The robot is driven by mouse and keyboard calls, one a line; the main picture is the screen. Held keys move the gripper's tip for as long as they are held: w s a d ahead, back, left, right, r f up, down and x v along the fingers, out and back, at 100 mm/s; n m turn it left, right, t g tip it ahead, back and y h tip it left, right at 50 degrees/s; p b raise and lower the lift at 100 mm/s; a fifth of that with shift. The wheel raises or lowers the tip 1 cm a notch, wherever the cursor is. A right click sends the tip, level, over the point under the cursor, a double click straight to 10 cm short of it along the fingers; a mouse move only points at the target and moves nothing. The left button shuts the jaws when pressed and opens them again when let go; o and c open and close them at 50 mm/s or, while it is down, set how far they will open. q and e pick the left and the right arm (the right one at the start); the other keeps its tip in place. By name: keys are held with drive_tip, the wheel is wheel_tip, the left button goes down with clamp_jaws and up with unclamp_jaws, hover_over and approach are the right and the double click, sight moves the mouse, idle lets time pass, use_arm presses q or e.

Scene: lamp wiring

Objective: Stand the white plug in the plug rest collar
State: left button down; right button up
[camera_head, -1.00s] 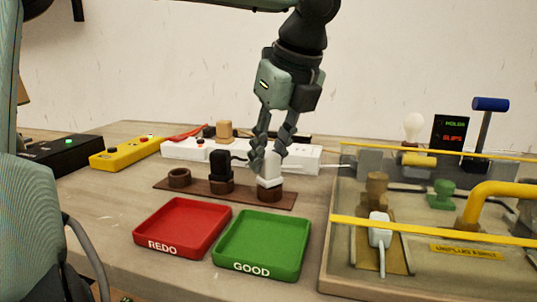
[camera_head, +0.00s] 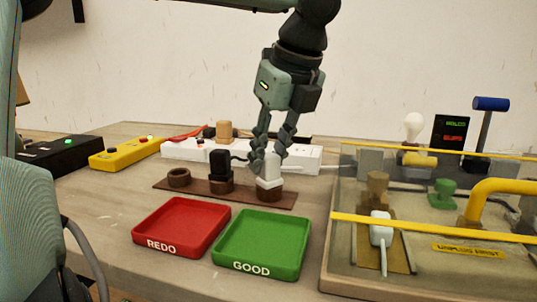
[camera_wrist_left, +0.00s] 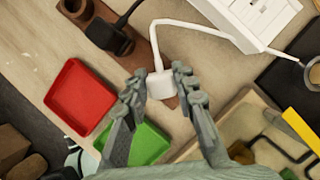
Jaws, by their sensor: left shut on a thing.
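The white plug (camera_head: 270,167) stands upright at the right-hand collar (camera_head: 269,192) of the brown plug rest (camera_head: 240,194). My left gripper (camera_head: 268,163) comes down from above with its fingers on either side of the plug. In the left wrist view the fingers (camera_wrist_left: 161,86) are shut on the white plug (camera_wrist_left: 161,84), and its white cord (camera_wrist_left: 155,45) runs up from it. How deep the plug sits in the collar is hard to tell. The black plug (camera_head: 220,164) stands in the middle collar, and the left collar (camera_head: 179,177) is empty. My right gripper is not in view.
A red REDO tray (camera_head: 181,227) and a green GOOD tray (camera_head: 262,244) lie in front of the rest. A white power strip (camera_head: 190,149) is behind it. A clear-walled box with yellow edges (camera_head: 430,228) stands close on the right.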

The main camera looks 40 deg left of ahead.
use_arm(q)
drive_tip(key=c, duration=1.1)
unclamp_jaws()
drive_tip(key=shift+c, duration=0.2)
drive_tip(key=v, duration=1.2)
